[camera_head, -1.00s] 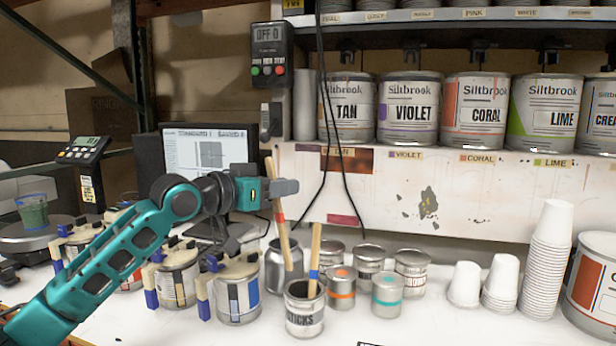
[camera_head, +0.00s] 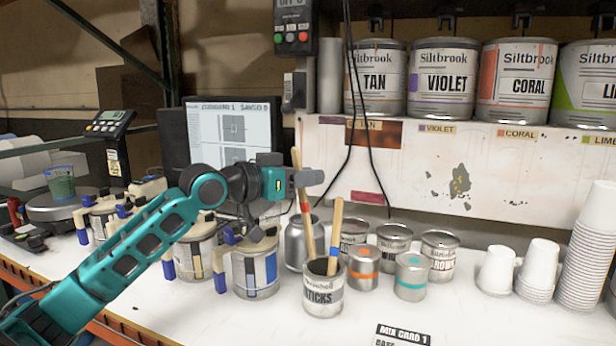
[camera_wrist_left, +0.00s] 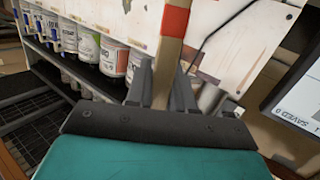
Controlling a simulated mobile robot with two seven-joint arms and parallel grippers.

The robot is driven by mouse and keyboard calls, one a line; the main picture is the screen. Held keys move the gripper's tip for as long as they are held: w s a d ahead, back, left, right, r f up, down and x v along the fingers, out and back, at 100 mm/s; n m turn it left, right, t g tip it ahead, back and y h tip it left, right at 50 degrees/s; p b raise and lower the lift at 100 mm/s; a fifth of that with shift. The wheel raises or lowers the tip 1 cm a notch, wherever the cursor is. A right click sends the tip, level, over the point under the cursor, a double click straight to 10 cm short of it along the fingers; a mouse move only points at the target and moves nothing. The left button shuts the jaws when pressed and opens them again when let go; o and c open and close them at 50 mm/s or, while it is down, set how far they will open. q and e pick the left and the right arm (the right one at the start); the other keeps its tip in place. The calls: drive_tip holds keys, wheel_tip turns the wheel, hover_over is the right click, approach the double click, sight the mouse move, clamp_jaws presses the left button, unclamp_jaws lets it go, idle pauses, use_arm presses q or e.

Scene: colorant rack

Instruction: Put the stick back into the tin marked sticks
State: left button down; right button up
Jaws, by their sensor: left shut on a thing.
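My left gripper (camera_head: 306,178) is shut on a wooden stick with a red band (camera_head: 304,208) and holds it nearly upright, leaning slightly. The stick's lower end is close to the left part of the rim of the tin marked sticks (camera_head: 322,297). I cannot tell whether that end is inside the tin or just behind its rim. Another wooden stick with a blue band (camera_head: 336,230) stands in the tin. In the left wrist view, the red-banded stick (camera_wrist_left: 174,22) rises between the fingers of my left gripper (camera_wrist_left: 160,92). My right gripper is not in view.
A silver can (camera_head: 297,248) stands behind the tin. Small cans with orange (camera_head: 363,268) and teal bands (camera_head: 411,277) stand to its right, and a blue-marked can (camera_head: 256,268) to its left. A mix card (camera_head: 402,336) lies in front. Paper cups (camera_head: 495,271) stand farther right.

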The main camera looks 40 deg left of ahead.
sight(304, 223)
use_arm(q)
drive_tip(key=shift+f, duration=0.5)
drive_tip(key=shift+w+d+f+b, duration=0.1)
drive_tip(key=shift+f+b, duration=0.5)
drive_tip(key=shift+f, duration=0.5)
drive_tip(key=shift+w+d+f+b, duration=0.15)
drive_tip(key=shift+f+b, duration=0.45)
drive_tip(key=shift+f, duration=0.45)
drive_tip(key=shift+w+d+f+b, duration=0.1)
drive_tip(key=shift+f+b, duration=0.5)
drive_tip(key=shift+f, duration=0.95)
drive_tip(key=shift+w+f+b, duration=0.1)
drive_tip(key=shift+f+b, duration=0.2)
drive_tip(key=shift+b, duration=0.05)
drive_tip(key=c, duration=0.9)
unclamp_jaws()
drive_tip(key=shift+s+a, duration=0.1)
drive_tip(key=shift+s, duration=0.3)
drive_tip(key=b+v, duration=0.2)
drive_tip(key=v, duration=1)
